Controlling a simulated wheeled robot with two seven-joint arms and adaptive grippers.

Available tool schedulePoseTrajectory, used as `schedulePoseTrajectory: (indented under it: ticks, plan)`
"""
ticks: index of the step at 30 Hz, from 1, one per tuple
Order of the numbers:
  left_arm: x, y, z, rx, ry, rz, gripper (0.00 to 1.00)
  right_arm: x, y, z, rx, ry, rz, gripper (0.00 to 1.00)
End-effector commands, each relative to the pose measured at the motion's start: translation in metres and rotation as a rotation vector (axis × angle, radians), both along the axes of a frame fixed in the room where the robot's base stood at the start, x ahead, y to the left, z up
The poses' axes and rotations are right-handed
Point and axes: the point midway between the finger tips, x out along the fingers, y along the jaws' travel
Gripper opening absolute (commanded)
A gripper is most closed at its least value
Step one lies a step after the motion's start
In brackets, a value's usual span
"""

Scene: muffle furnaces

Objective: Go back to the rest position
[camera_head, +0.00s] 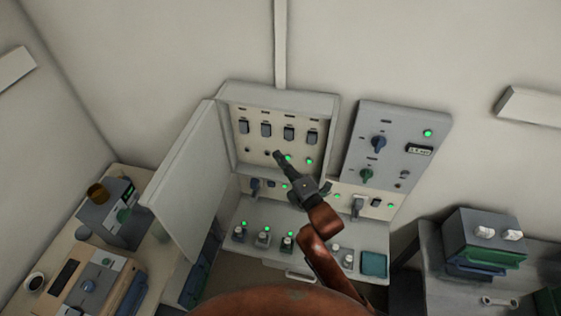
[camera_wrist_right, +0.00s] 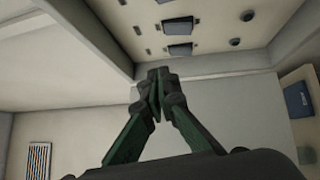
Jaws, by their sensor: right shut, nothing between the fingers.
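My right gripper (camera_head: 279,156) is shut and empty in the head view, in front of the lower part of the open electrical box (camera_head: 330,112). In the right wrist view its two green-and-dark fingers (camera_wrist_right: 158,80) meet at the tips. My arm hides part of the panel and the desk below. My left gripper is not in view.
The box door (camera_head: 180,165) stands open to the left. A grey control panel (camera_head: 396,145) with knobs is to the right. A sloped console (camera_head: 320,240) is below. Devices stand on the left table (camera_head: 50,245), and a grey box (camera_head: 485,235) is on the right table.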

Motion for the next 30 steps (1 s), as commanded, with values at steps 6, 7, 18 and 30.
schedulePoseTrajectory:
  ticks: [6, 7, 18, 30]
  plan:
    - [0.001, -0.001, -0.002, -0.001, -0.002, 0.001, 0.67, -0.007, -0.002, 0.001, 0.000, 0.000, 0.003, 0.00]
    - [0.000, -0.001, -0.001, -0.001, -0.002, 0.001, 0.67, -0.007, -0.002, 0.001, 0.000, 0.000, 0.003, 0.00]
    - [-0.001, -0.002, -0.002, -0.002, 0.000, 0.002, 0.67, -0.007, -0.002, 0.001, 0.000, 0.000, 0.002, 0.00]
    - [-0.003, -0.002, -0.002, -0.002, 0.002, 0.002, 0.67, -0.044, -0.102, -0.111, 0.307, 0.487, -0.216, 0.00]
